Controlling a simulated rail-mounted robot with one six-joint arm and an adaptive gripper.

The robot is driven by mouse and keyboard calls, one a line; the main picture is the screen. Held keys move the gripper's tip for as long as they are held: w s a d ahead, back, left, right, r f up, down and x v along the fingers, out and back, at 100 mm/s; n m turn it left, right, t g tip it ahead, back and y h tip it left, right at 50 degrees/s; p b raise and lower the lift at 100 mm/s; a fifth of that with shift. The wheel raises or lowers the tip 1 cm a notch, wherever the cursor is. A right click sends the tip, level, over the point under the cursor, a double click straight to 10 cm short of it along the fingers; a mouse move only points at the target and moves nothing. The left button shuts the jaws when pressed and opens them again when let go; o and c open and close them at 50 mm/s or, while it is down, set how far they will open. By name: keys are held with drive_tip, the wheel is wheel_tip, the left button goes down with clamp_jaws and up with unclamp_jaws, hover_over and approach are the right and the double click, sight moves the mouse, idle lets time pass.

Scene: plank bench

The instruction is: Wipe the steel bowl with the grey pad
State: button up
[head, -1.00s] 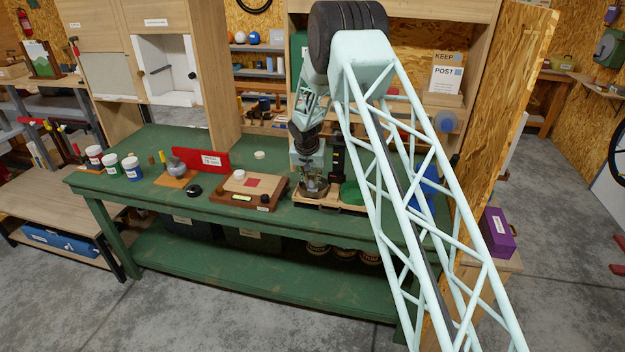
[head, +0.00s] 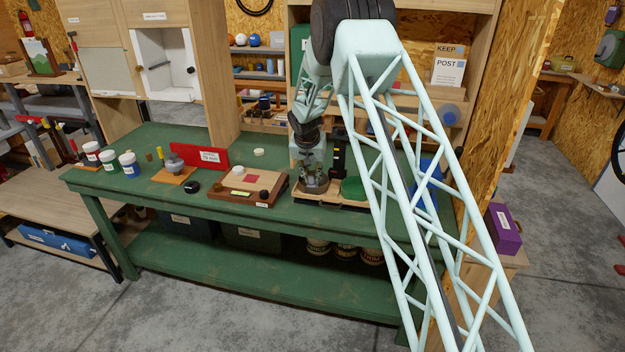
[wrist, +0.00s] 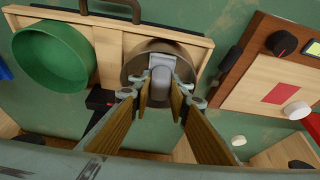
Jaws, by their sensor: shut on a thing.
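The steel bowl (wrist: 133,68) stands on a light wooden tray (wrist: 110,72) in the wrist view. In the head view the bowl (head: 313,187) is small and partly hidden by my gripper (head: 313,174). In the wrist view my gripper (wrist: 162,92) reaches down over the bowl, its fingers shut on the grey pad (wrist: 162,66). The pad is over or within the bowl's opening. Whether it touches the inner wall cannot be told. A green bowl (wrist: 53,56) sits beside the steel bowl on the same tray.
A wooden box with knobs and a red patch (head: 248,185) stands left of the tray. Further left are a red sign block (head: 200,157), a small wooden board (head: 175,175) and several paint pots (head: 129,165). Green bench surface shows between them.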

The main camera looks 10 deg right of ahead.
drive_tip(key=shift+s+r+p, duration=0.1)
drive_tip(key=shift+r+p, duration=0.65)
drive_tip(key=shift+r, duration=3.3)
